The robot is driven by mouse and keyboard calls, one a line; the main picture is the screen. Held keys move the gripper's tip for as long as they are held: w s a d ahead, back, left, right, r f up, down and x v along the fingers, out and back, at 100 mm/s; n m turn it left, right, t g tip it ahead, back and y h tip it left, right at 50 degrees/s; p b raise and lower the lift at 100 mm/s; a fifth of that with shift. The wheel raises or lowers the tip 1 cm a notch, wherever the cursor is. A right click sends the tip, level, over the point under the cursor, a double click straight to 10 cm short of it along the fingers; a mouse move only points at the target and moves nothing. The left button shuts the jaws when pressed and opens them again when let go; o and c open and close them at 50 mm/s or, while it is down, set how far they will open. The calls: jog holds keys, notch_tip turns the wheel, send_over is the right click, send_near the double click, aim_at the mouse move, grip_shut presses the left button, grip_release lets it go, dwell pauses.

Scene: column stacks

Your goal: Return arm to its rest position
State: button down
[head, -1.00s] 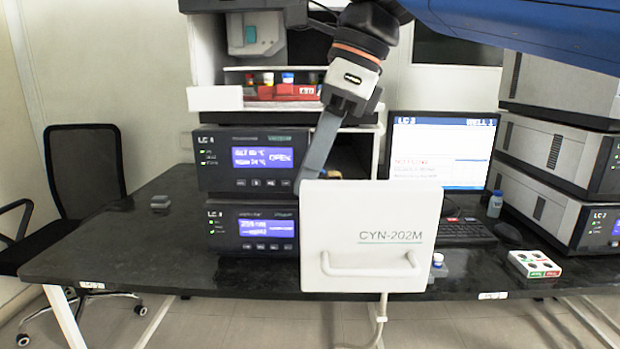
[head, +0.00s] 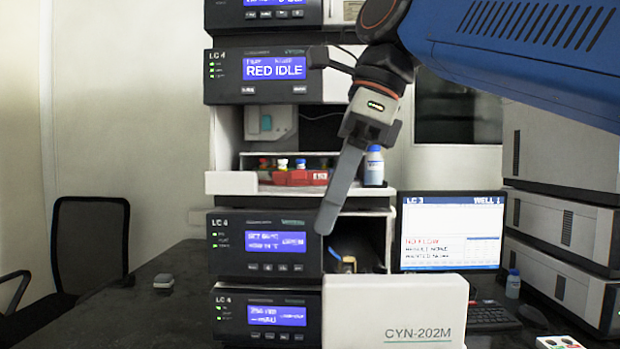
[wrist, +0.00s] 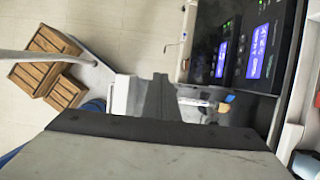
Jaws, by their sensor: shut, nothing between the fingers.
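My gripper (head: 326,222) hangs from my arm in the head view, its long grey fingers pointing down and slightly left. The fingers are shut with nothing held. The fingertips show in front of the stack, beside the dark opening (head: 352,252) of the lower unit (head: 230,250). The white CYN-202M panel (head: 395,318) stands below them, and the fingers are apart from it in the picture. In the wrist view the dark gripper (wrist: 160,100) shows at the middle, with the grey wrist body filling the bottom.
A shelf (head: 235,183) holds red trays with vials and a blue-capped bottle (head: 374,168). A monitor (head: 450,235) and grey instruments (head: 560,225) stand to the right. A chair (head: 88,250) is at left. Wooden crates (wrist: 45,62) show on the floor in the wrist view.

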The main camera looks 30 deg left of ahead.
jog(key=shift+s+a+r, duration=0.2)
jog(key=shift+a+r, duration=0.15)
jog(key=shift+r, duration=0.3)
jog(key=shift+s+a+r, duration=0.2)
jog(key=shift+a+r, duration=0.15)
jog(key=shift+r, duration=0.35)
jog(key=shift+s+a+r, duration=0.2)
jog(key=shift+a+r, duration=0.15)
jog(key=shift+r, duration=0.3)
